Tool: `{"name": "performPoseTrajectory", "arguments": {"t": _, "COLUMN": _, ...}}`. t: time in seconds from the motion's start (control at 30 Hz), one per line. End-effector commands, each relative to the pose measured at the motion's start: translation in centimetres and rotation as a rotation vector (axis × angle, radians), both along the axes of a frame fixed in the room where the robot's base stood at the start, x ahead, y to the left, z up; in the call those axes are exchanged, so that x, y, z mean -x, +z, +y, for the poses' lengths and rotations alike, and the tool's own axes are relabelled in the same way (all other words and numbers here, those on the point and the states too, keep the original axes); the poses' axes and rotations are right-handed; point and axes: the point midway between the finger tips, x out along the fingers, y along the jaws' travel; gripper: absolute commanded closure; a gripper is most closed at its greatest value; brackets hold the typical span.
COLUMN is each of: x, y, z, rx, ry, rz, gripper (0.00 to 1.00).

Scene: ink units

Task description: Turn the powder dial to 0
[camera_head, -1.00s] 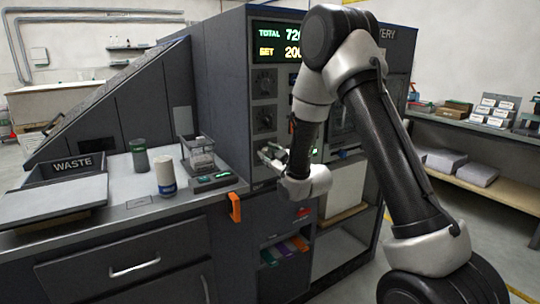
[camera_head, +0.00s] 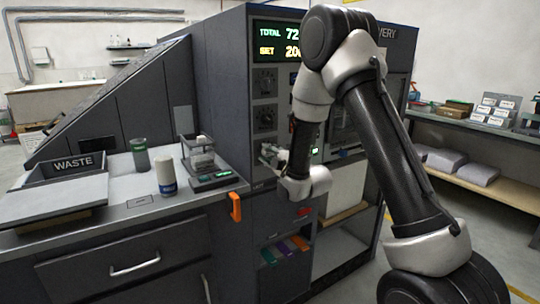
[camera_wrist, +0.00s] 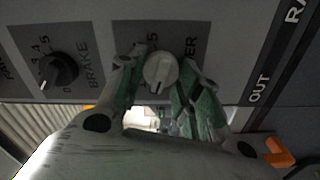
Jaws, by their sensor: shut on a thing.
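The powder dial (camera_wrist: 160,72) is a pale round knob on a dark plate in the wrist view. Its label is partly covered and only "ER" and a 5 show. A short dark mark on the knob points toward the bottom of the picture. My gripper (camera_wrist: 158,76) is around the knob, with one green-padded finger on each side, shut on it. In the head view my gripper (camera_head: 270,152) is at the lower part of the grey panel, below the two dark dials, and the powder dial is hidden there.
The black brake dial (camera_wrist: 58,71) sits left of my gripper in the wrist view. An orange hook (camera_head: 235,207) juts from the counter edge.

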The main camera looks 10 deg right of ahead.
Motion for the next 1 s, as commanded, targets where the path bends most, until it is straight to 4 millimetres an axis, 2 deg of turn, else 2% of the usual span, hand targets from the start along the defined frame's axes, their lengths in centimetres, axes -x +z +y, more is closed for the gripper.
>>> {"name": "performPoseTrajectory", "arguments": {"t": 0.57, "x": 0.04, "y": -0.08, "z": 0.10, "rx": 0.037, "ry": 0.002, "rz": -0.010, "gripper": 0.90}}
{"name": "performPoseTrajectory", "arguments": {"t": 0.6, "x": 0.04, "y": -0.08, "z": 0.10, "rx": 0.037, "ry": 0.002, "rz": -0.010, "gripper": 0.64}}
{"name": "performPoseTrajectory", "arguments": {"t": 0.7, "x": 0.04, "y": -0.09, "z": 0.09, "rx": 0.037, "ry": 0.002, "rz": -0.010, "gripper": 0.46}}
{"name": "performPoseTrajectory", "arguments": {"t": 1.0, "x": 0.04, "y": -0.05, "z": 0.02, "rx": 0.035, "ry": 0.001, "rz": -0.011, "gripper": 0.45}}
